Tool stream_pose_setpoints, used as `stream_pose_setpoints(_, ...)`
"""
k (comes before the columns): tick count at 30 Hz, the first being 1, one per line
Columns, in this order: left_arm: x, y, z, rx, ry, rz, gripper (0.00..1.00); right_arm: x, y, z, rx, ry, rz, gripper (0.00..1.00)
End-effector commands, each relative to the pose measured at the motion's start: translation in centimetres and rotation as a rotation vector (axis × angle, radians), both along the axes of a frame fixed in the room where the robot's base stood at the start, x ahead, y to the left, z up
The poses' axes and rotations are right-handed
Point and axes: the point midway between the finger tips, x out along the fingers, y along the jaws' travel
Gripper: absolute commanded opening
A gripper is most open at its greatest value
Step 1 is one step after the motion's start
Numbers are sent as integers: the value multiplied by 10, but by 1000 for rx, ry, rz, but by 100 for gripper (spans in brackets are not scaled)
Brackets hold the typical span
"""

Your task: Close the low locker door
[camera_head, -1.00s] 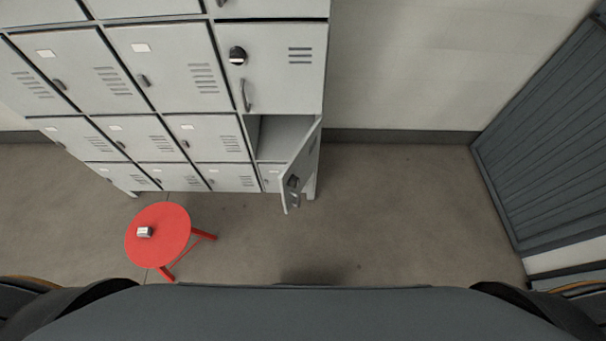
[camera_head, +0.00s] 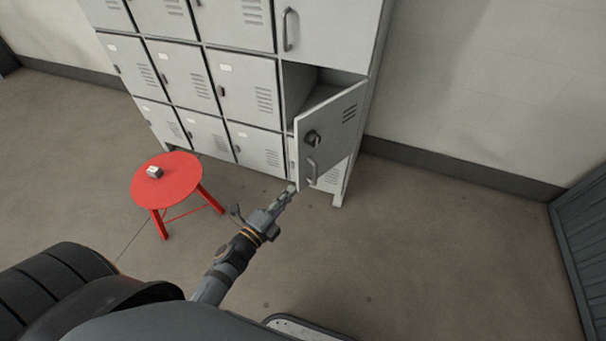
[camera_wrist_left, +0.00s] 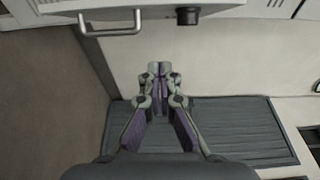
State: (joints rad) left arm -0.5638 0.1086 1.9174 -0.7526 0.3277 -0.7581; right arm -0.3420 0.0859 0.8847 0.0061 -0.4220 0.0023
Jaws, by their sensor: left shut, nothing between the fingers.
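The low locker door (camera_head: 328,138) stands open in the head view, swung out from its compartment (camera_head: 308,88) at the right end of the lockers. It has a dark round lock and a bar handle (camera_head: 312,170). My left gripper (camera_head: 290,190) is shut and empty, close to the lower free edge of the door; I cannot tell whether they touch. In the left wrist view, the shut fingers (camera_wrist_left: 158,72) point toward the wall, and the door's handle (camera_wrist_left: 110,24) and lock (camera_wrist_left: 188,15) show at the top. My right gripper is in neither view.
A round red stool (camera_head: 166,180) with a small white-grey block (camera_head: 154,172) on it stands left of my left arm. The closed lockers (camera_head: 205,80) fill the back. Floor to the right is clear, up to a grey slatted panel (camera_head: 585,240).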

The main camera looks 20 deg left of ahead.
Motion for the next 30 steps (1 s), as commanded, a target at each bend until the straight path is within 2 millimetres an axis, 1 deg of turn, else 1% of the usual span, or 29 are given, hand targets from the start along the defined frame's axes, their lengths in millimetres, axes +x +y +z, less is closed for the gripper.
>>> stream_pose_setpoints(2,4,-1,3,-3,0,2,0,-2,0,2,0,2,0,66)
stream_pose_setpoints(5,17,-4,4,-4,-1,4,0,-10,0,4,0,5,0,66)
stream_pose_setpoints(10,51,-14,5,-6,0,4,0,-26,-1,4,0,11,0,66)
stream_pose_setpoints(15,87,-24,2,-7,1,4,0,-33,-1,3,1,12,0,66)
stream_pose_setpoints(17,99,-27,3,-8,1,3,0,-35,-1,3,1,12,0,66)
stream_pose_setpoints(18,102,-21,-1,-3,4,2,0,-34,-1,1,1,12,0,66)
stream_pose_setpoints(21,108,-7,-1,-2,4,2,0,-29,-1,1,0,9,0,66)
stream_pose_setpoints(24,113,2,-1,-4,4,2,0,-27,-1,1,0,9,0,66)
stream_pose_setpoints(30,116,8,0,-6,5,3,0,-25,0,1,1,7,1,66)
